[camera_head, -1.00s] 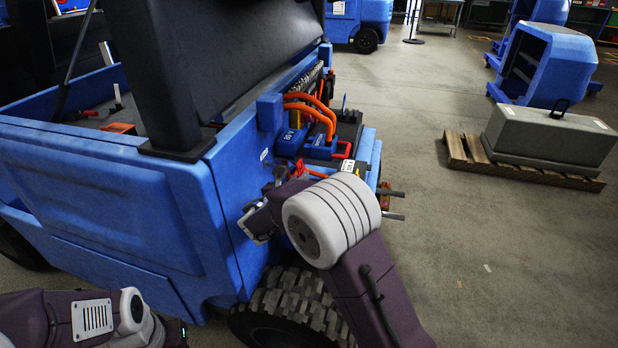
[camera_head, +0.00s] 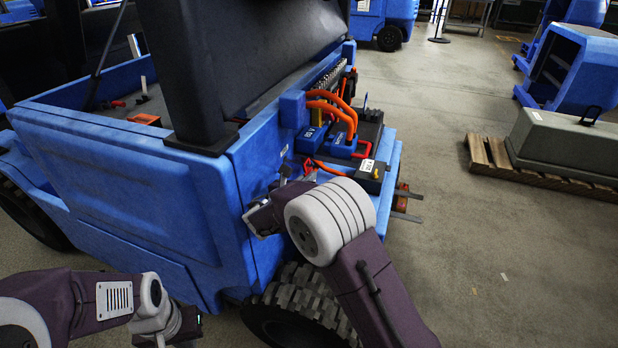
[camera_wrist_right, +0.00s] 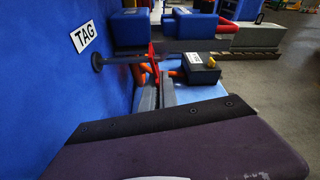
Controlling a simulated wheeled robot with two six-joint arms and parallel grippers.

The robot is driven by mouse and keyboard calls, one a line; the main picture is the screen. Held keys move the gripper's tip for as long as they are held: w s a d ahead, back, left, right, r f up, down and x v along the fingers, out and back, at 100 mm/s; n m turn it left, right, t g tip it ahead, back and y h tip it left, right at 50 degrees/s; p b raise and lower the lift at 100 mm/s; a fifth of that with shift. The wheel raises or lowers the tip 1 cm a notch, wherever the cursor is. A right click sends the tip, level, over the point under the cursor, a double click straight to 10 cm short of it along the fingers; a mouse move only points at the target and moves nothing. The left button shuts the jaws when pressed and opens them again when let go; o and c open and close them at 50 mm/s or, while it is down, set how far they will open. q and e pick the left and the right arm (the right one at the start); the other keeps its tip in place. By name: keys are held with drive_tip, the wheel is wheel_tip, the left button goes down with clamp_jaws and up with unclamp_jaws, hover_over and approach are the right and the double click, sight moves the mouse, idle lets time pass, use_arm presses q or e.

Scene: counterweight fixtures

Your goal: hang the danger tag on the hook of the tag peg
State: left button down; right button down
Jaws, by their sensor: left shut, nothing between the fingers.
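The tag peg (camera_wrist_right: 99,62) is a dark round base with a thin rod standing out from the blue vehicle side, beside a white "TAG" label (camera_wrist_right: 84,37) in the right wrist view. The danger tag (camera_wrist_right: 153,64) shows as a narrow red strip, nearly edge-on, by the rod's outer end. My right gripper (camera_wrist_right: 160,90) appears shut on its lower end. I cannot tell whether the tag's hole is around the hook. In the head view my right gripper (camera_head: 288,184) is by the vehicle side, mostly hidden by its wrist. My left gripper (camera_head: 190,328) is low at the left, partly visible, shut and empty.
The blue vehicle (camera_head: 120,210) fills the left, with orange cables (camera_head: 335,106) and a black box (camera_head: 364,176) at its rear beyond my right gripper. A wheel (camera_head: 290,310) is below my right arm. A grey block (camera_head: 565,145) lies on a pallet at right; floor between is clear.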

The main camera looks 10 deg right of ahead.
drive_tip(key=c, duration=1.6)
unclamp_jaws()
drive_tip(key=shift+o, duration=0.2)
